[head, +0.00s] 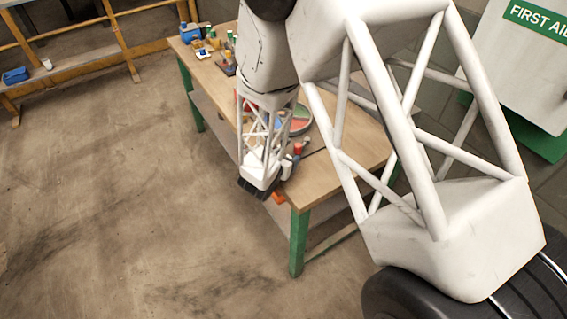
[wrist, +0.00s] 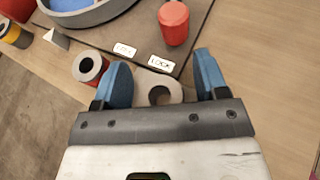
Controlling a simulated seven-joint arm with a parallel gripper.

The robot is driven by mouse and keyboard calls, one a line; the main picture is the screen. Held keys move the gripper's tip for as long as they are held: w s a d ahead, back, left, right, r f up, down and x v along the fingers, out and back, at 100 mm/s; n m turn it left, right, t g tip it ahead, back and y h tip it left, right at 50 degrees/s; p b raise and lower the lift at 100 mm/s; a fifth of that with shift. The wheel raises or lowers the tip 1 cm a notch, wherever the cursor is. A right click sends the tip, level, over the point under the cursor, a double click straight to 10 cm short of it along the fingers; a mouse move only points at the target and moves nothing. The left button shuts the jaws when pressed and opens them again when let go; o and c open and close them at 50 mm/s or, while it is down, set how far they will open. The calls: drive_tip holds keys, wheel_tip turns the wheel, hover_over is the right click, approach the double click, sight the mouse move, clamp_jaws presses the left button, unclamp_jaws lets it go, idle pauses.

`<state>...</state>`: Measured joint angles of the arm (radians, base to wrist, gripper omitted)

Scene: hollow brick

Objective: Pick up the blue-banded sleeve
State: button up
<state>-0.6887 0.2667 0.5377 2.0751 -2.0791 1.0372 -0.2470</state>
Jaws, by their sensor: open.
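No blue band shows clearly on any sleeve. A pale hollow piece (wrist: 158,97) with a round dark hole lies between my fingers in the wrist view, seen from above; its side is mostly hidden, so I cannot tell if it is the blue-banded sleeve. My gripper (wrist: 162,64) is open, with one blue finger on each side of this piece and no clear contact. In the head view my gripper (head: 257,190) is low at the near edge of the bench, its fingers mostly hidden.
A red hollow sleeve (wrist: 90,66) stands close outside the left finger. A red cylinder (wrist: 174,24) stands on a dark board (wrist: 150,42) with labels. A grey-rimmed round tray (wrist: 95,19) and a yellow-banded piece (wrist: 17,37) are farther off. Bare wood (wrist: 270,70) lies to the right.

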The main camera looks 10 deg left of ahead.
drive_tip(key=shift+c, duration=0.5)
drive_tip(key=c, duration=1)
drive_tip(key=shift+r, duration=0.15)
drive_tip(key=shift+r, duration=1)
drive_tip(key=shift+s+d+r, duration=0.15)
drive_tip(key=shift+s+r, duration=0.2)
drive_tip(key=shift+r, duration=0.35)
drive_tip(key=s+d, duration=0.2)
drive_tip(key=s, duration=0.2)
drive_tip(key=s+d+r, duration=0.1)
drive_tip(key=s+d, duration=0.1)
drive_tip(key=s, duration=0.3)
drive_tip(key=s+d, duration=0.3)
drive_tip(key=s, duration=0.1)
drive_tip(key=shift+s+r, duration=0.15)
drive_tip(key=shift+s, duration=0.1)
